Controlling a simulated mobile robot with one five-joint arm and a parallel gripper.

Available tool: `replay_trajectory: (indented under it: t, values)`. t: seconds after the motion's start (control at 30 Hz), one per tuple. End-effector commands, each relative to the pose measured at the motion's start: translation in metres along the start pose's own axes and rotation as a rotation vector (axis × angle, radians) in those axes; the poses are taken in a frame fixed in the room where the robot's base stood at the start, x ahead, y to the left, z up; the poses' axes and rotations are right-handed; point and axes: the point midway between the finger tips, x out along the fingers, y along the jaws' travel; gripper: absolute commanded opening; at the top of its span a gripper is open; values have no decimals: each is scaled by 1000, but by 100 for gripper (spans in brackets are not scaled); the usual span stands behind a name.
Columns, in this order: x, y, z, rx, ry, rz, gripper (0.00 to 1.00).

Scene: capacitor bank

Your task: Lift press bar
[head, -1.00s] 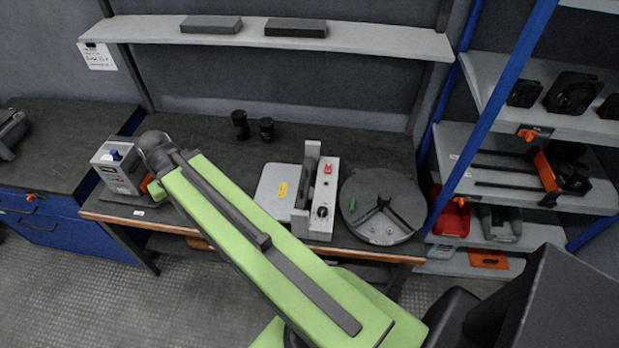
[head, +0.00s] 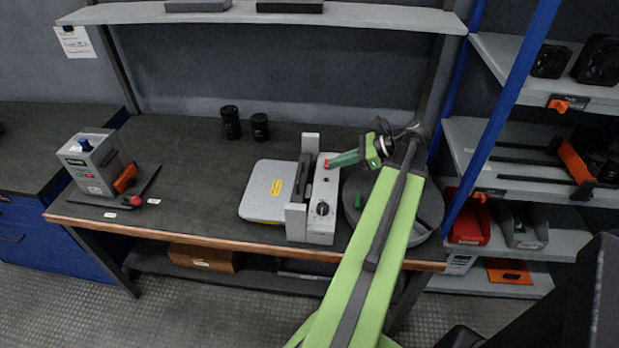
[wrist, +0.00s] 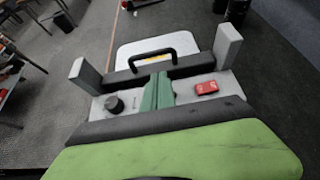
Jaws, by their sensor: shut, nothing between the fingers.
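The press bar is a dark bar (head: 301,182) lying between two pale grey uprights of a press unit (head: 322,208) on the workbench. In the wrist view the bar (wrist: 190,69) runs across between the posts, with a black arched handle (wrist: 153,54) on its far side. My gripper (head: 332,162) has green fingers and points left over the unit near its red button. In the wrist view the shut, empty fingers (wrist: 157,82) sit between the black knob (wrist: 114,104) and the red button (wrist: 206,88), pointing at the bar. I cannot tell whether they touch it.
A pale plate (head: 266,190) lies left of the bar. A round dark turntable (head: 426,212) is right of the unit, under my arm. A grey box (head: 90,165) stands at the bench's left, two black cylinders (head: 231,122) at the back. The bench between is clear.

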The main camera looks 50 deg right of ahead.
Motion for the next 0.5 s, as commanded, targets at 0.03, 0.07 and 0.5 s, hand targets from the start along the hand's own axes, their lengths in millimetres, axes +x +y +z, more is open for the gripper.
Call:
replay_trajectory:
  t: [0.03,0.07,0.5]
  values:
    - [0,0,1,1,-1,0,0]
    - [0,0,1,0,0,0,0]
    - [36,2,-3,-4,2,5,0]
